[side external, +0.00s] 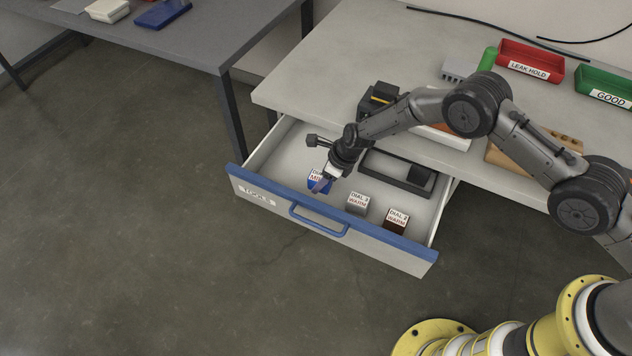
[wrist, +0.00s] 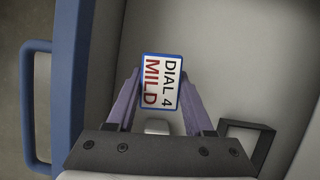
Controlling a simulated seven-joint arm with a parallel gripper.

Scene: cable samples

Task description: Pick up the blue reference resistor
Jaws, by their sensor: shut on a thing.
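The blue resistor (side external: 314,184) is a small block with a white top label, inside the open drawer at its left part. In the wrist view its label (wrist: 160,82) reads "DIAL 4 MILD" with a thin blue border. My gripper (side external: 320,184) reaches down into the drawer over it. In the wrist view the two purple fingers of my gripper (wrist: 160,106) stand one on each side of the block, shut on it. The block's lower sides are mostly hidden, and I cannot tell whether it touches the drawer floor.
The drawer (side external: 285,160) has a blue front edge and handle. To the right are a grey block (side external: 357,204) and a dark brown block (side external: 396,220), both labelled "WARM". A black tray (side external: 398,172) lies behind them. The red bin (side external: 530,60) and green bin (side external: 605,88) stand on the bench.

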